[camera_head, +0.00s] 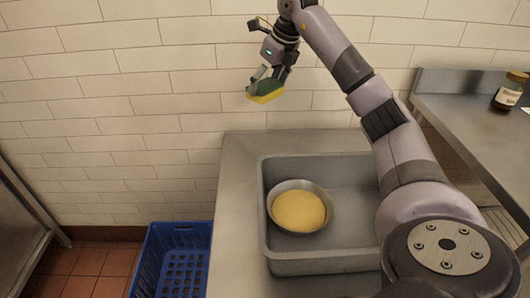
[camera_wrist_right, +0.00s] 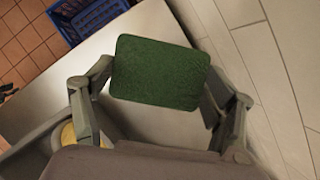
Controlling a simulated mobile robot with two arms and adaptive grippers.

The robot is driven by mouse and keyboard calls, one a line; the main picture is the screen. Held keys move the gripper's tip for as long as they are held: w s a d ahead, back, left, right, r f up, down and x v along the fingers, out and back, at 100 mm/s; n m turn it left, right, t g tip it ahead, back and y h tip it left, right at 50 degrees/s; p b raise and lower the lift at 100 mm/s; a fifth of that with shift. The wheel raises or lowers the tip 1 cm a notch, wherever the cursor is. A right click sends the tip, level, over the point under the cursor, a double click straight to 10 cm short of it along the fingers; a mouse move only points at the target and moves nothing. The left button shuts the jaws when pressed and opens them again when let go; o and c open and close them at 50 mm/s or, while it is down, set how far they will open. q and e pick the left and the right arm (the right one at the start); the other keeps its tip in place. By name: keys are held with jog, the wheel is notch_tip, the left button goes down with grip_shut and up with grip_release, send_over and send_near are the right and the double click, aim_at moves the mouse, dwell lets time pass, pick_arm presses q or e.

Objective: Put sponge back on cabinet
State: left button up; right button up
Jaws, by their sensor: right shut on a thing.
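The sponge (camera_head: 266,93), yellow with a green side, is held in my right gripper (camera_head: 268,78) high in front of the white tiled wall, above the far left end of the steel counter. In the right wrist view, the sponge's green face (camera_wrist_right: 158,72) sits between the two fingers of the right gripper (camera_wrist_right: 160,88), which press on its left and right sides. A steel cabinet or counter (camera_head: 20,205) shows at the left edge; I cannot tell if it is the task's cabinet. My left gripper is not in view.
A grey tub (camera_head: 268,245) on the steel counter (camera_head: 235,180) holds a round bowl (camera_head: 275,190) with yellow contents. A blue crate (camera_head: 150,262) stands on the floor at left. A jar (camera_head: 510,92) stands on the right-hand metal table (camera_head: 455,105). Open floor lies left of the crate.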

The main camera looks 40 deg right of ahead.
notch_tip(320, 180, down, 15)
jog(key=b, duration=0.3)
jog(key=shift+r, duration=0.1)
notch_tip(320, 180, down, 5)
jog(key=shift+f+b, duration=0.15)
jog(key=shift+b, duration=0.3)
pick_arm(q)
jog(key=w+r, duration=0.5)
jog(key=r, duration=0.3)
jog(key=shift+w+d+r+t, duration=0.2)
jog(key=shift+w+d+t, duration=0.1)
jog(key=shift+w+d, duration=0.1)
pick_arm(e)
jog(key=o, duration=0.7)
jog(key=shift+f, duration=0.1)
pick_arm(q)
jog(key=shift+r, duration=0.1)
pick_arm(e)
jog(key=o, duration=0.4)
